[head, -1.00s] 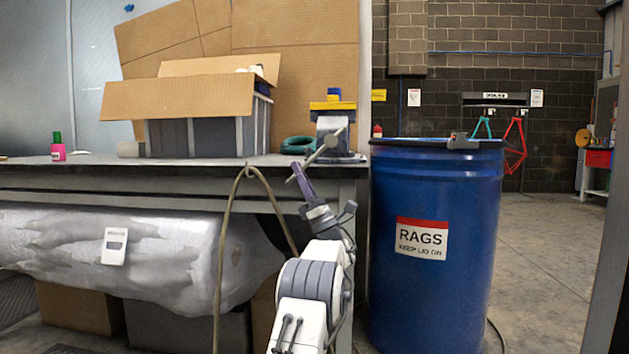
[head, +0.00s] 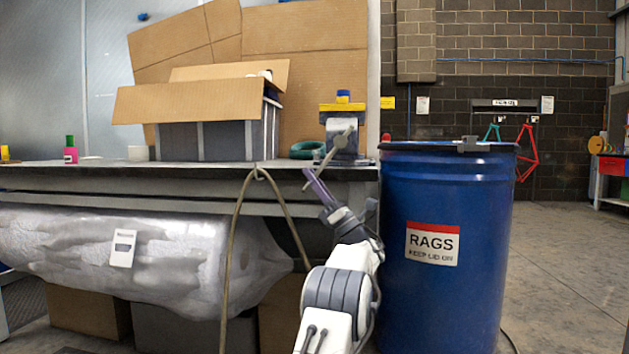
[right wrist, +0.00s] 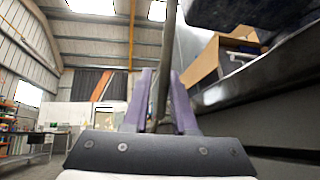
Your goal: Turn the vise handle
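The vise (head: 341,147) stands at the right end of the workbench, with a yellow and blue top. Its handle (head: 325,162) is a thin grey bar sloping steeply down and left past the bench's front edge. My right gripper (head: 315,187) has purple fingers at the handle's lower end. In the right wrist view, the handle (right wrist: 165,60) runs between the two fingers of the right gripper (right wrist: 163,95), which look closed about it; the exact contact is hard to see. The handle's lower tip is partly hidden by the fingers. My left gripper is out of view.
A blue rags drum (head: 440,290) stands close to the right of my arm. A hose (head: 232,250) hangs from the bench (head: 200,180). A wrapped roll (head: 150,275) lies below. An open box (head: 210,142) sits left of the vise. Open floor (head: 560,270) is at the right.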

